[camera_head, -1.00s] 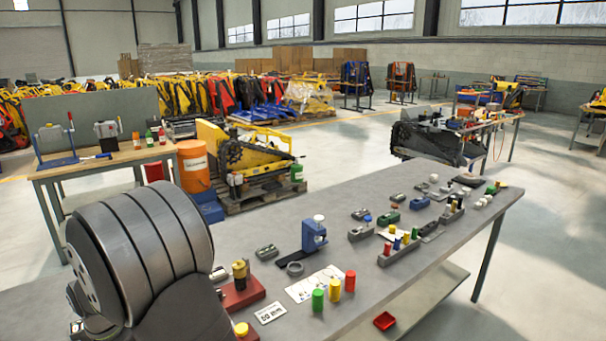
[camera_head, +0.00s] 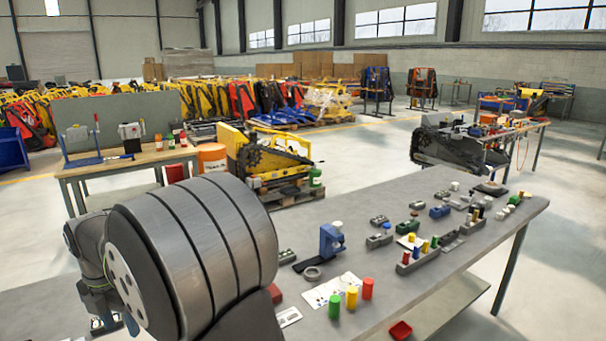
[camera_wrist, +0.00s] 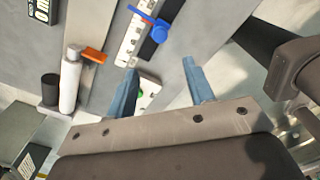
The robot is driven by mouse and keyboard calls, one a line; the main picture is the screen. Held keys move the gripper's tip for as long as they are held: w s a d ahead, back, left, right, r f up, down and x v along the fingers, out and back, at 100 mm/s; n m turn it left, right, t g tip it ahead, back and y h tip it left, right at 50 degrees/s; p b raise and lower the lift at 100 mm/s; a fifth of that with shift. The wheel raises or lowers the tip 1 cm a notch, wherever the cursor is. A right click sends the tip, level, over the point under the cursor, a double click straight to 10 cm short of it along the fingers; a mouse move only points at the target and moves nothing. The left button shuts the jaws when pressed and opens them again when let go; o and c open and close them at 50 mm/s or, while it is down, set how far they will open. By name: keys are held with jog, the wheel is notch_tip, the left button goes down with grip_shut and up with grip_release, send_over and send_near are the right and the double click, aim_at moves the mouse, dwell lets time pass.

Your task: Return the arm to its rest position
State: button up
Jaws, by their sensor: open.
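My gripper (camera_wrist: 160,68) is open in the wrist view, its two blue fingers apart with nothing held between them. Beyond the fingers are a white marked strip (camera_wrist: 132,42) and a blue handled part (camera_wrist: 159,32). A small green spot on a pale piece shows beside the left finger. In the head view my arm fills the lower left, and its large grey joint hides part of the bench. Only a small blue part of the gripper shows below the joint at the left edge of the arm.
The grey bench (camera_head: 450,290) carries a blue device (camera_head: 331,240), green (camera_head: 334,306), yellow (camera_head: 352,297) and red (camera_head: 367,288) cylinders, and several small holders. A red tray (camera_head: 400,330) lies lower. A wooden table (camera_head: 140,160) stands behind my arm.

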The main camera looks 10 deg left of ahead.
notch_tip(320, 180, down, 13)
jog(key=shift+f, duration=0.1)
jog(key=shift+w+d+r, duration=0.25)
jog(key=shift+w+d, duration=0.35)
jog(key=shift+w+d+r, duration=0.25)
jog(key=shift+w+d, duration=0.3)
notch_tip(320, 180, up, 14)
jog(key=m, duration=0.9)
